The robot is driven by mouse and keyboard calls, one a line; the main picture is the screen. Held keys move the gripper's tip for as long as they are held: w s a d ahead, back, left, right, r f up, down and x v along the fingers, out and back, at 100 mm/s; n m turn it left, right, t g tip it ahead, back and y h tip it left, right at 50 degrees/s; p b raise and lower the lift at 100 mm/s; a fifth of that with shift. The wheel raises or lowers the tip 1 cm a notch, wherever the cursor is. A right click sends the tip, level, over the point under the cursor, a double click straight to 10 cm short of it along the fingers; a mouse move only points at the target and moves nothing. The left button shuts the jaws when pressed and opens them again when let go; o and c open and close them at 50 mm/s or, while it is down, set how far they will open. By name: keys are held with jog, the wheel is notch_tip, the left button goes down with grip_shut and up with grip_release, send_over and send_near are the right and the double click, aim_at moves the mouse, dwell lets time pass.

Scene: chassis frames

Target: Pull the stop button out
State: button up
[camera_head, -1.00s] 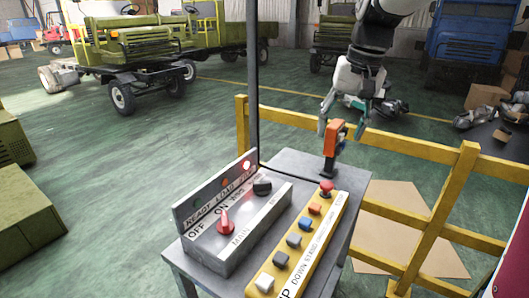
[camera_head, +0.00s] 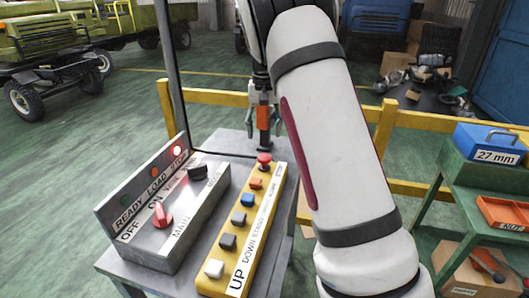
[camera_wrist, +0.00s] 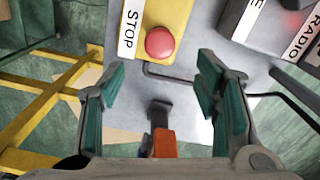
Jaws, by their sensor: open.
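The red, mushroom-shaped stop button (camera_head: 264,160) sits at the far end of the yellow button panel (camera_head: 224,247). In the wrist view the button (camera_wrist: 159,42) is beside the STOP label (camera_wrist: 130,30), at the top middle. My gripper (camera_wrist: 162,75) is open and empty, its green-padded fingers spread left and right. The button appears just ahead of the fingertips, between their lines, and apart from them. In the head view my gripper (camera_head: 262,100) is above the table's far end, partly hidden by my arm.
An orange-handled lever (camera_wrist: 164,143) stands behind the panel, low between my fingers in the wrist view. A grey switch box (camera_head: 170,225) is left of the panel. A yellow railing (camera_head: 340,108) runs behind the table. A green shelf (camera_head: 455,170) is at right.

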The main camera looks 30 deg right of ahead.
aim_at(264, 155)
notch_tip(264, 155, down, 9)
jog(key=shift+r+p, duration=0.2)
jog(key=shift+p, duration=0.3)
jog(key=shift+c, duration=0.6)
